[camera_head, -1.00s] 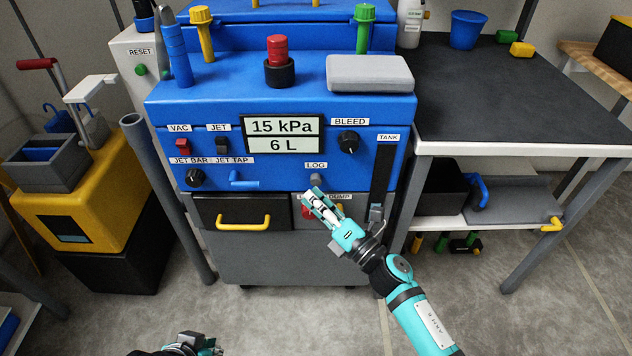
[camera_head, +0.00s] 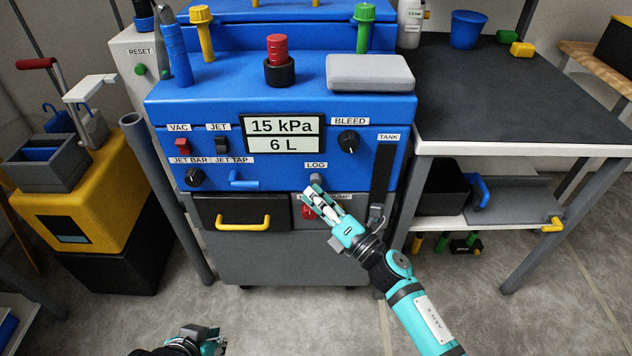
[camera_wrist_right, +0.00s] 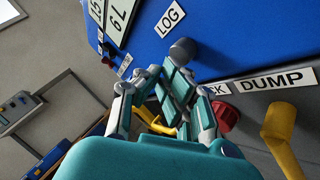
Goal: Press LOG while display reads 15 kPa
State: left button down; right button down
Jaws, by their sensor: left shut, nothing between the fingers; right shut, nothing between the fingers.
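The display (camera_head: 283,135) on the blue machine reads 15 kPa, with 6 L below it. The LOG label (camera_head: 316,165) sits below and right of the display, with the grey LOG button (camera_head: 316,180) under it. In the right wrist view the round grey LOG button (camera_wrist_right: 182,50) stands out from the blue panel beside its label. My right gripper (camera_head: 312,192) is shut and empty, its fingertips just below the button; I cannot tell whether they touch it. It also shows in the right wrist view (camera_wrist_right: 165,80). My left gripper (camera_head: 212,338) is shut at the bottom edge.
A red knob (camera_head: 308,212) and the DUMP control lie close below my right fingers; the yellow DUMP handle (camera_wrist_right: 280,122) shows in the wrist view. The BLEED knob (camera_head: 348,141) is up and right. A black drawer with a yellow handle (camera_head: 243,224) is to the left.

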pick_arm(q)
jog(key=shift+w+r+t, duration=0.1)
jog(key=shift+w+t, duration=0.2)
pick_arm(e)
jog(key=shift+w, duration=0.25)
dwell(0.4)
pick_arm(q)
jog(key=shift+w+d+r+t, duration=0.25)
jog(key=shift+w+t, duration=0.05)
jog(key=shift+w, duration=0.25)
pick_arm(e)
jog(key=shift+w, duration=0.3)
dwell(0.4)
pick_arm(q)
jog(key=shift+s+a+f+g, duration=0.25)
jog(key=shift+s+g, duration=0.15)
jog(key=shift+s, duration=0.3)
jog(key=shift+s+a+f+g, duration=0.25)
jog(key=shift+s+g, duration=0.15)
jog(key=shift+s, duration=0.25)
pick_arm(e)
jog(key=shift+s, duration=0.95)
jog(key=shift+s, duration=0.1)
